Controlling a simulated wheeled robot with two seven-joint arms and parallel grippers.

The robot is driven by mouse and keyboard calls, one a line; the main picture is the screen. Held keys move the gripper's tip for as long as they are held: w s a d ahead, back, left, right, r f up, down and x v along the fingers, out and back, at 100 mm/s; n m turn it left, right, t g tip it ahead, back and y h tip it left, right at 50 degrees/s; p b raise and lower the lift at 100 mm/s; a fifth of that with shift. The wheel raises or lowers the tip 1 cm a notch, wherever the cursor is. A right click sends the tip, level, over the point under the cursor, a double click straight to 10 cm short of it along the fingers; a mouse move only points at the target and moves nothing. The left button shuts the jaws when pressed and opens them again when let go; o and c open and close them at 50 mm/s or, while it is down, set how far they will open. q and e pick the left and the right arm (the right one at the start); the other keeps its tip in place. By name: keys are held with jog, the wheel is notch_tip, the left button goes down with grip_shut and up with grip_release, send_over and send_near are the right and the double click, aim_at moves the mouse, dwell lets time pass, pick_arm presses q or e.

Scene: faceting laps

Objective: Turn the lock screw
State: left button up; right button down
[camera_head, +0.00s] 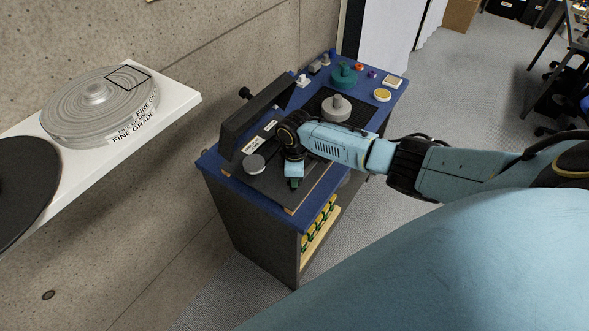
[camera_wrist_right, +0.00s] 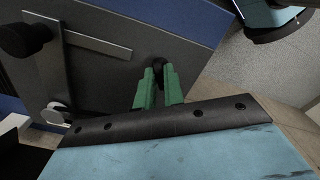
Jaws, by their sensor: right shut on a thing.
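My right gripper (camera_head: 295,184) reaches down over the near end of the dark machine on the blue-topped cabinet. In the right wrist view its green fingers (camera_wrist_right: 159,88) are closed around a small black round knob, which looks like the lock screw (camera_wrist_right: 160,69), at the edge of the dark plate. The fingers hide most of the knob. In the head view the knob is hidden behind the gripper. My left gripper is not in view.
The blue-topped cabinet (camera_head: 212,160) also carries a grey disc (camera_head: 254,163), a grey lap (camera_head: 336,107) and a teal piece (camera_head: 343,75). A white shelf (camera_head: 180,98) on the left wall bears a large grooved disc (camera_head: 75,119).

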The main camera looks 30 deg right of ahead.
jog(key=m+p, duration=0.3)
jog(key=m, duration=0.2)
jog(key=shift+s+r+m, duration=0.1)
jog(key=shift+r+m, duration=0.05)
jog(key=shift+m, duration=0.15)
jog(key=shift+a+m+p, duration=0.1)
jog(key=shift+m+p, duration=1)
jog(key=shift+m, duration=1.2)
jog(key=c, duration=1.5)
grip_release()
notch_tip(320, 180, up, 13)
jog(key=shift+p, duration=0.35)
jog(key=shift+r, duration=0.1)
